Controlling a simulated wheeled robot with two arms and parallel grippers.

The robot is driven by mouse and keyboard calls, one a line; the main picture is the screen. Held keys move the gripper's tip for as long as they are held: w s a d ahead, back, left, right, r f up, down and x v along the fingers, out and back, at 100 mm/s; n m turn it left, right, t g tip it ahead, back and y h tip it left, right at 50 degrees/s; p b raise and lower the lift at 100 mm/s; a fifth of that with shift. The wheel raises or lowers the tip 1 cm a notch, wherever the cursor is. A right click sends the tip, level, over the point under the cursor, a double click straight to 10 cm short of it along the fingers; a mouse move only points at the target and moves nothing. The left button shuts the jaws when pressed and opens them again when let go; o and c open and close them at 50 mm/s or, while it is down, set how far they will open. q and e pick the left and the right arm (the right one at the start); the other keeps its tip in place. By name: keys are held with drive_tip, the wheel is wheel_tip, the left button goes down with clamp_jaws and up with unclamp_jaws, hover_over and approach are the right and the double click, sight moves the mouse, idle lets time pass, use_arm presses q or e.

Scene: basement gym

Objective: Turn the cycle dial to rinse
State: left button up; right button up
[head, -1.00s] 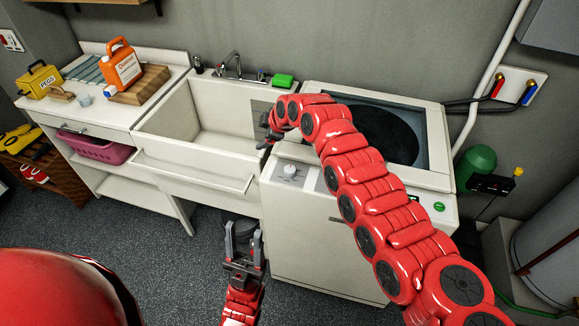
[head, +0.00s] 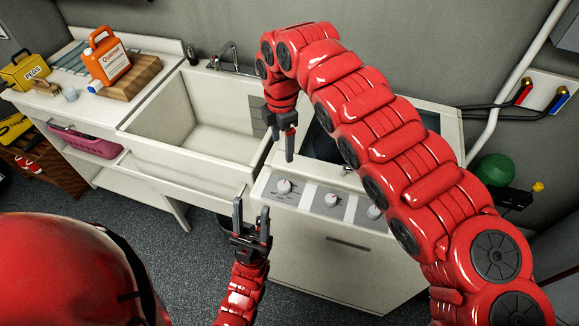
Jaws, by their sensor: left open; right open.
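The white washing machine (head: 315,260) stands right of the sink. Its sloped front panel carries three pale round dials: a left dial (head: 284,187), a middle dial (head: 331,199) and a right dial (head: 374,212). Their markings are too small to read, so I cannot tell which is the cycle dial or where it points. My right gripper (head: 280,146) is open and empty, pointing down above and behind the left dial, apart from it. My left gripper (head: 251,212) is open and empty, pointing up, in front and left of the left dial. My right arm hides much of the machine's top.
A white sink (head: 195,120) adjoins the machine on the left. The counter beyond holds an orange jug (head: 107,60) on a wooden board and a yellow box (head: 28,72). Pipes (head: 505,90) and a green round object (head: 495,168) are at the right. The floor in front is clear.

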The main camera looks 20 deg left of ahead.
drive_tip(key=p, duration=0.3)
hover_over(284, 184)
wheel_tip(284, 184, down, 6)
drive_tip(key=r, duration=0.1)
drive_tip(key=f, duration=0.3)
drive_tip(key=f+p, duration=0.1)
drive_tip(key=f, duration=0.3)
drive_tip(key=f+p, duration=0.1)
drive_tip(key=f, duration=0.3)
drive_tip(key=shift+s+a+f, duration=0.1)
drive_tip(key=shift+s+a, duration=0.05)
drive_tip(key=shift+s, duration=0.1)
drive_tip(key=shift+w+f, duration=0.15)
drive_tip(key=shift+f, duration=0.25)
clamp_jaws()
